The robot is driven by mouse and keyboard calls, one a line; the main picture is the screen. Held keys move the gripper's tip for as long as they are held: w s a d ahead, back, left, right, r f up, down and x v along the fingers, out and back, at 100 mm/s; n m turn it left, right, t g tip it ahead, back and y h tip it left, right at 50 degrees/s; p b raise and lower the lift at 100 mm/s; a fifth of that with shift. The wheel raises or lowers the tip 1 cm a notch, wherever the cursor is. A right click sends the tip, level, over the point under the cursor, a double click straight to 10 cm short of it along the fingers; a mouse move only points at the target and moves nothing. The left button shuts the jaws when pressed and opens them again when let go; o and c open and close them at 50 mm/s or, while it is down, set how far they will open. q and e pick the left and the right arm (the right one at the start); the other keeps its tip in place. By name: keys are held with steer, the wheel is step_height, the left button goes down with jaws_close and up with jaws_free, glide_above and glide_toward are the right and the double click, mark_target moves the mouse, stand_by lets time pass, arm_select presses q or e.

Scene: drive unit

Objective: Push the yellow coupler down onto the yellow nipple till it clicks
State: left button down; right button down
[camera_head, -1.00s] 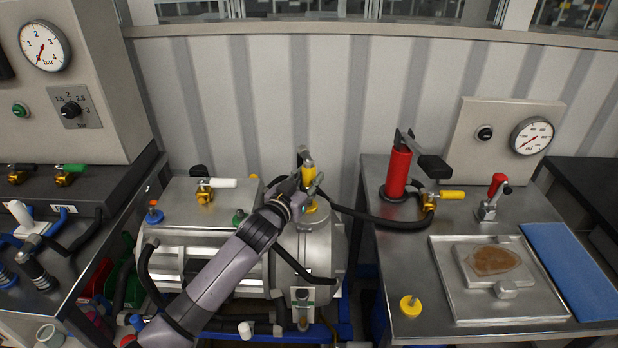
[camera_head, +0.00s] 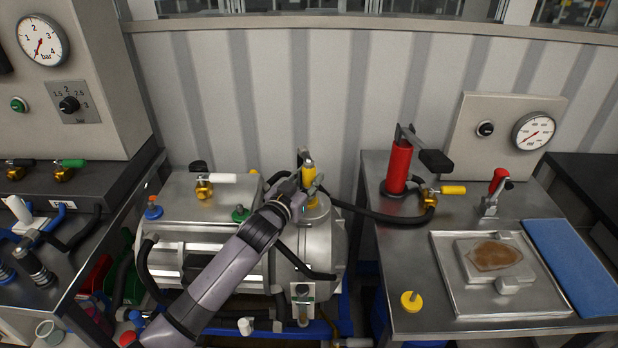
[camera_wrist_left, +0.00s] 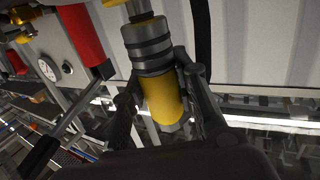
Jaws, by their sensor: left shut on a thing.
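The yellow coupler (camera_head: 309,173) stands roughly upright over the right end of the silver drive unit (camera_head: 205,235). My left gripper (camera_head: 308,185) is shut around its yellow sleeve. In the left wrist view, the fingers of my left gripper (camera_wrist_left: 163,100) sit on both sides of the yellow coupler (camera_wrist_left: 160,96), with its dark grey ringed part beyond. A yellow ring, probably on the yellow nipple (camera_wrist_left: 128,7), shows past the grey part at the top edge. The joint between coupler and nipple is not clear, so I cannot tell whether they are locked. My right gripper is not in view.
A black hose (camera_head: 370,217) runs from the coupler area to the bench on the right. A corrugated wall (camera_head: 270,90) stands behind.

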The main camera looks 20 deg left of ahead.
arm_select(q)
steer(key=shift+f+b, duration=0.3)
steer(key=shift+f, duration=0.6)
stand_by(0.8)
steer(key=c, duration=1.2)
jaws_free()
